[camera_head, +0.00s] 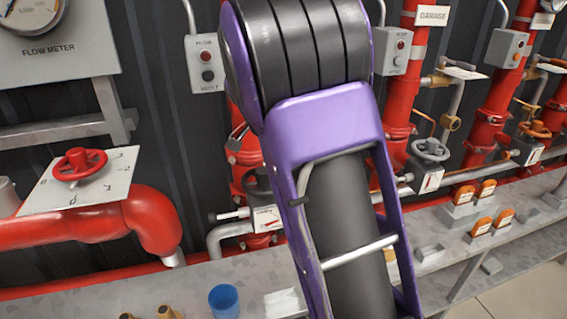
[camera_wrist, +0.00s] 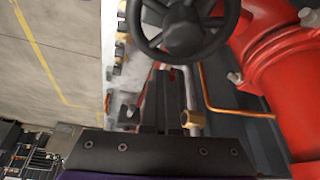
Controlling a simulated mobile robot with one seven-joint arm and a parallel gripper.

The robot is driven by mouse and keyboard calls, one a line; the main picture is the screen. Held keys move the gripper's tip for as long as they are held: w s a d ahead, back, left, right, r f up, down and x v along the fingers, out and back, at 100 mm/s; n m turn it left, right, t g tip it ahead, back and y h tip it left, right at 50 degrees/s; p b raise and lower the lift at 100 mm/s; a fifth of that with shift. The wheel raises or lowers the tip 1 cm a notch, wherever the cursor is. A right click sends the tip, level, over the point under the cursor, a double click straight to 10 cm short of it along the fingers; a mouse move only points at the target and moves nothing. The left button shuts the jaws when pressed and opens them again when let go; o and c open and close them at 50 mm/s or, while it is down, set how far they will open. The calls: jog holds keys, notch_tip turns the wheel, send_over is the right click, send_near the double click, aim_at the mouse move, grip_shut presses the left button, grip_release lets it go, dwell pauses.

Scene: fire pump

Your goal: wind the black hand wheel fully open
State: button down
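A black hand wheel (camera_wrist: 182,38) with thick spokes and a round hub fills the top middle of the wrist view, its upper rim cut off by the frame edge. In the head view a dark hand wheel (camera_head: 257,182) shows partly behind my purple arm, above a white indicator plate; I cannot tell for sure that it is the same wheel. A dark bolted plate of my gripper (camera_wrist: 160,153) crosses the bottom of the wrist view, apart from the wheel in the picture.
A red hand wheel (camera_head: 80,164) sits on a white plate at left. A grey hand wheel (camera_head: 432,150) is at right. A red pipe (camera_wrist: 283,75) stands close right of the black wheel. A blue cup (camera_head: 224,301) stands on the grey bench below.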

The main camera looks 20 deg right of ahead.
jog(key=n, duration=0.1)
jog(key=w+n+t+b, duration=0.1)
jog(key=n, duration=0.1)
jog(key=shift+w+a+y, duration=0.15)
jog(key=shift+w+y, duration=0.1)
jog(key=shift+y, duration=0.05)
jog(key=n, duration=0.1)
jog(key=w+n+t, duration=0.1)
jog(key=n, duration=0.1)
jog(key=w+n+y, duration=0.1)
jog(key=n, duration=0.1)
jog(key=shift+a, duration=0.35)
jog(key=c, duration=1.6)
grip_release()
jog(key=c, duration=1.3)
grip_release()
